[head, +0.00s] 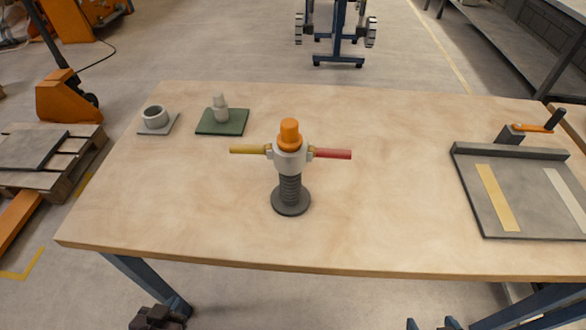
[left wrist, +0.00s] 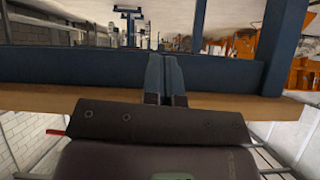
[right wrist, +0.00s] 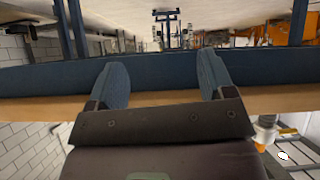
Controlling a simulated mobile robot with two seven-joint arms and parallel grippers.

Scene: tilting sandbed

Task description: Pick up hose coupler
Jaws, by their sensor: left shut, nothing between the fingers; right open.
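A pale grey stepped fitting (head: 220,108), probably the hose coupler, stands upright on a green pad (head: 234,122) at the back left of the table. At the table's middle stands a white fitting (head: 291,158) with an orange top, a yellow arm to the left and a red arm to the right. It sits on a dark ribbed stem with a round base (head: 291,201). My left gripper (left wrist: 164,60) is shut and empty. My right gripper (right wrist: 162,64) is open and empty. Neither gripper shows in the head view; both wrist views face the table's edge.
A grey ring (head: 155,116) sits on a small plate left of the green pad. A grey tray (head: 486,218) with pale strips lies at the right, with an orange-handled part (head: 536,128) behind it. The wooden tabletop (head: 390,220) is clear around the middle fitting.

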